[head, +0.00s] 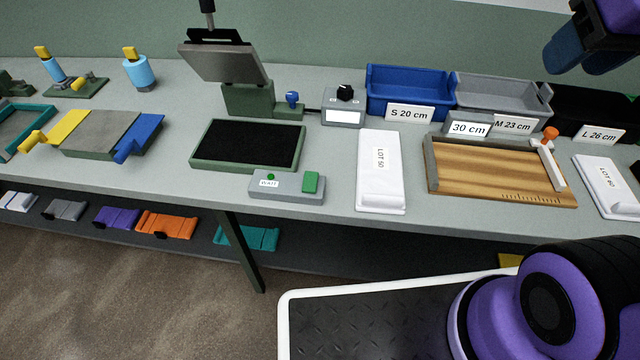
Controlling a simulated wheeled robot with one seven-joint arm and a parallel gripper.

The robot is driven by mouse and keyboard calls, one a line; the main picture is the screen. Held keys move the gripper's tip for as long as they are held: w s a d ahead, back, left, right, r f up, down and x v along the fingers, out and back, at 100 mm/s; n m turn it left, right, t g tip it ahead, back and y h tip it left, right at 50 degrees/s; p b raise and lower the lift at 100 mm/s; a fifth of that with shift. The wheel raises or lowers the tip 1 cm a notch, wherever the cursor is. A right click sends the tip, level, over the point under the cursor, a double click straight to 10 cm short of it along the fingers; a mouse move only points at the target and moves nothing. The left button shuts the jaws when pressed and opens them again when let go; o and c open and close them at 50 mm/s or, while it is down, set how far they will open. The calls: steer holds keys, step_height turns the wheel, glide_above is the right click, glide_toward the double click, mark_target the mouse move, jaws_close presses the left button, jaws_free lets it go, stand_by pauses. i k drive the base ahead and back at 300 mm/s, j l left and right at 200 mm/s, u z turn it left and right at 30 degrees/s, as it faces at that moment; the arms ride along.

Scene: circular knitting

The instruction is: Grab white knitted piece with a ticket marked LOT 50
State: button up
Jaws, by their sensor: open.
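A flat white piece (381,190) lies lengthwise on the table, right of centre. Its ticket (380,158) is turned sideways and seems to read LOT 50. A second white piece (612,190) lies at the right edge, beyond the wooden board; its small ticket looks like LOT 60. My gripper (584,60) hangs at the top right corner, its dark blue fingers open. It is above the right-hand bins, up and to the right of the first white piece, and apart from both pieces. Nothing shows between the fingers.
A wooden measuring board (490,175) stands right of the piece, a grey box with a green button (288,186) left. Behind are a blue bin (410,82), a grey bin (515,90) and size signs. A press (245,90) with a dark pad stands further left.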

mark_target(380, 189)
steer(key=j, duration=1.95)
steer(key=k+u, duration=0.05)
steer(key=k, duration=0.05)
